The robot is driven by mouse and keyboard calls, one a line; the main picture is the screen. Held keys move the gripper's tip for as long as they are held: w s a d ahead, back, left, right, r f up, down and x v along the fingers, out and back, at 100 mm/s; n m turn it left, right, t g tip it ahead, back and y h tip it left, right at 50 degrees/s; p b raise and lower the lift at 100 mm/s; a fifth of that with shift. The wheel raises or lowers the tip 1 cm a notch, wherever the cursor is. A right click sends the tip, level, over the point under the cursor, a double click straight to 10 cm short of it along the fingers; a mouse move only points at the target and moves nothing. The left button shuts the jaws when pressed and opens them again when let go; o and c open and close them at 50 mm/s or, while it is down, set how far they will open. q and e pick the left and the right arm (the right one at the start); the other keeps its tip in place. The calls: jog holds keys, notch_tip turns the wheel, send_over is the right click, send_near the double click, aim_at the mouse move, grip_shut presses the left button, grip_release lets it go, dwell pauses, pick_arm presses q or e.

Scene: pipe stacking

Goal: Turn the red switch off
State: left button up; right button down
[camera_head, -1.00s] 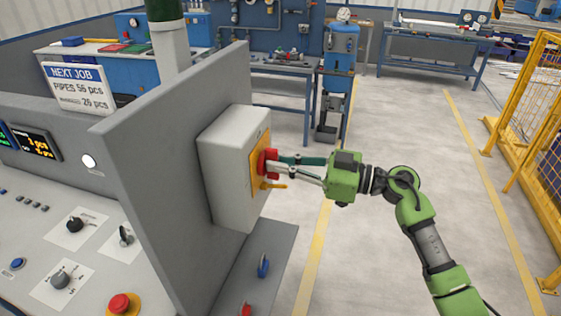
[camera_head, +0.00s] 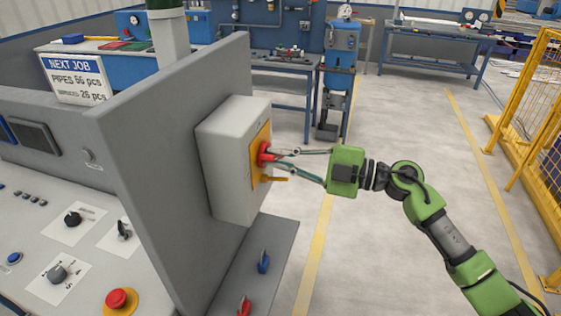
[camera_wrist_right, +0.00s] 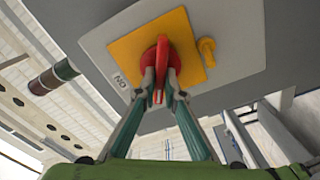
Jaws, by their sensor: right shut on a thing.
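The red switch (camera_head: 264,153) is a rotary handle on a yellow plate (camera_head: 258,172), on the side of a grey box (camera_head: 226,165). In the right wrist view the red handle (camera_wrist_right: 162,55) stands nearly in line with the view's vertical, and an "ON" label shows at the plate's lower left. My right gripper (camera_head: 271,155) reaches in from the right and is shut on the red handle, one fingertip on each side of it. My left gripper is not in view.
A yellow hook-like tab (camera_wrist_right: 207,50) sticks out beside the switch. The grey panel (camera_head: 175,150) carries the box. A console (camera_head: 50,225) with knobs and a red button (camera_head: 117,299) lies left; its displays (camera_head: 36,137) are dark. Open floor lies right, before a yellow fence (camera_head: 540,150).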

jog(key=n+b, duration=0.1)
jog(key=n, duration=0.1)
jog(key=n+b, duration=0.1)
jog(key=n, duration=0.1)
jog(key=n+b, duration=0.1)
jog(key=shift+s+f+n+b, duration=0.1)
jog(key=shift+f+n+b, duration=0.2)
jog(key=shift+n+b, duration=0.1)
dwell(0.4)
jog(key=c, duration=2.1)
grip_release()
jog(key=shift+c, duration=0.2)
jog(key=v, duration=1.2)
